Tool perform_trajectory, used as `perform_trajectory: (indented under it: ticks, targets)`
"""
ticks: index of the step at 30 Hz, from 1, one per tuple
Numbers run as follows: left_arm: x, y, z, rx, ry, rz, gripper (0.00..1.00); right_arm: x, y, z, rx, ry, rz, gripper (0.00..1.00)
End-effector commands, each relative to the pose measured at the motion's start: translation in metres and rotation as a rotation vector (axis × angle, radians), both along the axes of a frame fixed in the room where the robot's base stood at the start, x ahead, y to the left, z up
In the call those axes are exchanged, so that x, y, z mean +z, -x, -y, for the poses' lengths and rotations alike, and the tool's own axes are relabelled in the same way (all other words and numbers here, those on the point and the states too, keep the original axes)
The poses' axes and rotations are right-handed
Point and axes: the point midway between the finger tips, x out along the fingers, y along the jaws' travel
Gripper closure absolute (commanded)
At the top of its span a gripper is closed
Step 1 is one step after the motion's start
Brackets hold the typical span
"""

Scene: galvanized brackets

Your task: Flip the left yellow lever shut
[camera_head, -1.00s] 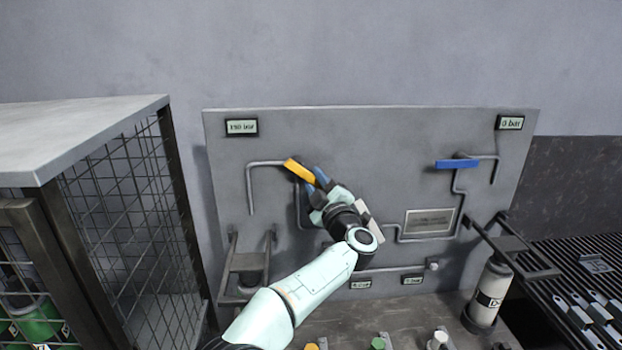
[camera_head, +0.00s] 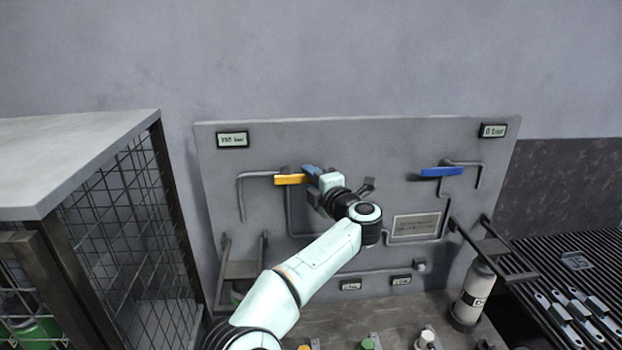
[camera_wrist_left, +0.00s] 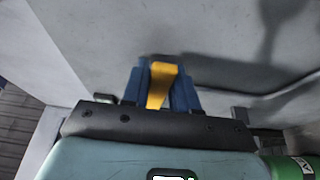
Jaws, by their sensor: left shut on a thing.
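The left yellow lever (camera_head: 290,180) is on the upper left of the grey panel (camera_head: 330,135). It lies about level in the head view. My left gripper (camera_head: 311,174) has its blue fingers at the lever's right end. In the left wrist view the yellow lever (camera_wrist_left: 157,86) sits between the two blue fingers of the gripper (camera_wrist_left: 162,92), which are shut on it. The fingers hide part of the lever. My right gripper is not in view.
A blue lever (camera_head: 441,172) sits level on the panel's right. Displays stand at the top left (camera_head: 232,139) and top right (camera_head: 493,131). A mesh cage (camera_head: 120,220) is at the left. A gas cylinder (camera_head: 476,292) and a slatted rack (camera_head: 560,260) with brackets are at the right.

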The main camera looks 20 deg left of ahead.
Motion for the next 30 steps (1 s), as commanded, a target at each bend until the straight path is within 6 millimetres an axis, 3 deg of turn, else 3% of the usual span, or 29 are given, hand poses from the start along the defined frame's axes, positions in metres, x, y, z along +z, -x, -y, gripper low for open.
perform_trajectory:
  ticks: [15,16,17,26,30]
  targets:
    - [0.001,0.000,-0.001,0.000,0.017,0.012,1.00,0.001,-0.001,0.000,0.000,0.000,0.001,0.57]
    - [0.001,0.000,0.000,0.000,0.017,0.012,0.62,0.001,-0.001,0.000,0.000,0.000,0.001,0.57]
    - [0.001,0.000,0.000,0.000,0.017,0.012,0.52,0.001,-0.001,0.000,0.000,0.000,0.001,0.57]
    - [0.001,0.001,0.000,-0.001,0.015,0.010,0.51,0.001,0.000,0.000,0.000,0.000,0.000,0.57]
    - [0.000,0.007,0.010,-0.003,0.016,0.010,0.51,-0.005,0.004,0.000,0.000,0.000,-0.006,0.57]
